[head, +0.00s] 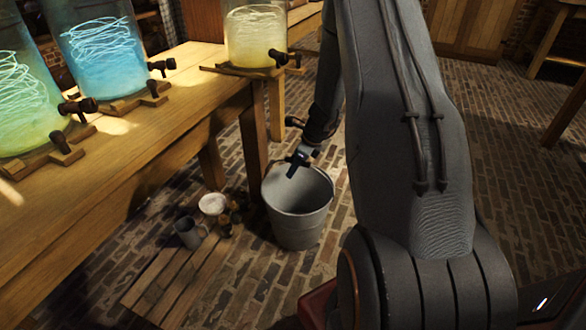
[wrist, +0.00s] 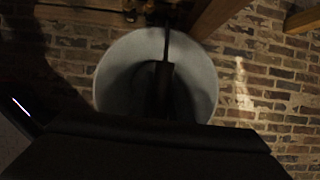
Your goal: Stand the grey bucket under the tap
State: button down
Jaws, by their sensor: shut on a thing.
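The grey bucket (head: 300,226) is upright beside the front leg of the bench, at its right end. My gripper (head: 297,164) is shut on the bucket at its far upper edge; whether on rim or handle I cannot tell. In the wrist view the bucket (wrist: 113,82) shows as a pale round opening with my dark gripper (wrist: 165,85) across its middle. The bucket looks empty, and whether its base touches the floor is unclear. The nearest tap (head: 278,57) is on the yellow jar (head: 254,40), above and left of the bucket.
Blue (head: 100,50) and green (head: 22,105) glowing jars with taps stand along the wooden bench (head: 130,140). A grey mug (head: 189,233) and a white cup (head: 212,204) stand by a slatted board (head: 165,290) left of the bucket.

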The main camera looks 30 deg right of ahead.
notch_tip(320, 180, down, 4)
jog(key=shift+r+b, duration=0.1)
jog(key=shift+b, duration=0.6)
jog(key=c, duration=1.6)
grip_release()
jog(key=shift+c, duration=0.2)
